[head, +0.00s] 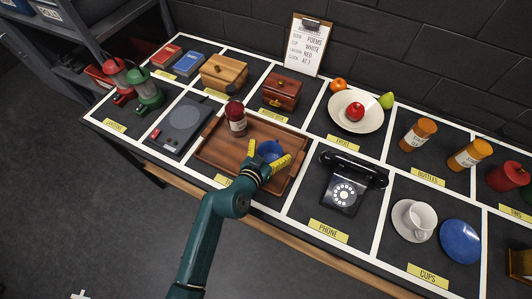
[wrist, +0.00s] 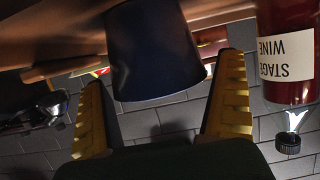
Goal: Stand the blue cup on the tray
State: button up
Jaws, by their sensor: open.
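The blue cup (head: 269,149) is at the wooden tray (head: 213,148), toward its near right part. It also shows in the wrist view (wrist: 157,48), which appears upside down, with its wider rim upward in the room, so it looks upright. Its base is out of frame there, so contact with the tray is hard to see. My gripper (head: 267,157) has its yellow fingers spread on both sides of the cup. In the wrist view a gap shows between the cup and each finger.
A red stage wine bottle (head: 236,120) stands on the tray, left of the cup. A black telephone (head: 348,186) is close on the right. A dark record-player-like box (head: 181,124) lies to the left. A white cup (head: 420,220) and blue saucer (head: 460,241) are far right.

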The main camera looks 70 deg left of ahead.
jog(key=v, duration=1.2)
jog(key=shift+p, duration=0.35)
jog(key=shift+r, duration=0.1)
jog(key=w+d+r+m+t+h, duration=0.3)
jog(key=w+d+r+m+t, duration=0.1)
jog(key=w+d+r, duration=0.55)
jog(key=w+d+r+m+t+h, duration=0.2)
jog(key=w+d+r+m+t, duration=0.3)
jog(key=w+r, duration=0.65)
jog(key=s+d+r+t+h, duration=0.3)
jog(key=d+r+h, duration=0.2)
jog(key=d+r, duration=1.6)
jog(key=shift+d+r, duration=0.25)
jog(key=shift+d, duration=0.35)
jog(key=shift+s, duration=0.1)
